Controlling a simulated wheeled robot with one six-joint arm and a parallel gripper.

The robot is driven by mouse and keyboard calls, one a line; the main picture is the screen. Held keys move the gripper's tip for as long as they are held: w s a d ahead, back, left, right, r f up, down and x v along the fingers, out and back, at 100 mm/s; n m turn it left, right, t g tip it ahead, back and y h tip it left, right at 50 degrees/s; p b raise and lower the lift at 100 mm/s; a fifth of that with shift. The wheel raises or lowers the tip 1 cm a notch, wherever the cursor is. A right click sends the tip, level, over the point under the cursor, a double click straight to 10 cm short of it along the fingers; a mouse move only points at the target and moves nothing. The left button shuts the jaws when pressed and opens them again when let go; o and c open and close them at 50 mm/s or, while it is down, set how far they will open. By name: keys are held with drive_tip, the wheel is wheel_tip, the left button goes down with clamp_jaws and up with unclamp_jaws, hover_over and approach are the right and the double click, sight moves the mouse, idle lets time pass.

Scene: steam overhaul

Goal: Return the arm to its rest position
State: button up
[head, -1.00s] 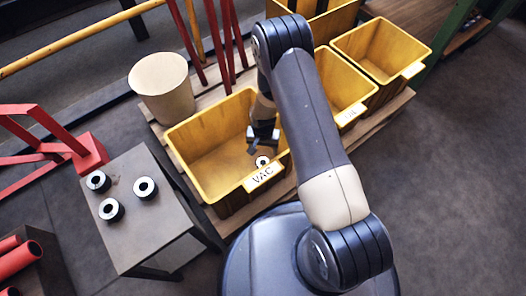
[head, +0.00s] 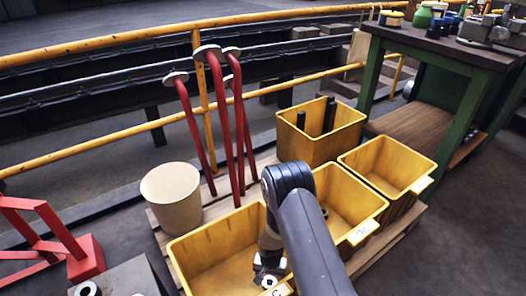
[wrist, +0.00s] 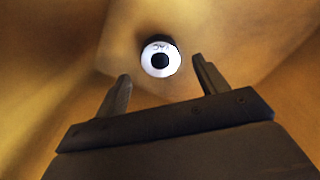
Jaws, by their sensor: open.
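My gripper (wrist: 163,88) is open and empty in the wrist view, with its two fingers apart. It points down into the front yellow bin (head: 212,236). A ring-shaped part (wrist: 161,60), white on top with a dark hole, lies on the floor of that bin, beyond the fingertips and apart from them. In the head view my gripper (head: 268,273) shows low inside the same bin, and my arm reaches over the bin from the lower right. The bin's label is mostly cut off at the bottom of the head view.
More yellow bins (head: 390,165) stand on the pallet behind. A cream bucket (head: 171,198) and tall red pipes (head: 240,130) stand beside them. A red frame (head: 85,265), a grey stand (head: 125,280), a yellow railing (head: 100,42) and a green workbench (head: 460,125) surround the area.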

sight(270, 281)
wheel_tip(270, 281, down, 6)
drive_tip(key=shift+r+b, duration=0.2)
drive_tip(key=shift+b, duration=0.9)
drive_tip(key=shift+r+p, duration=0.5)
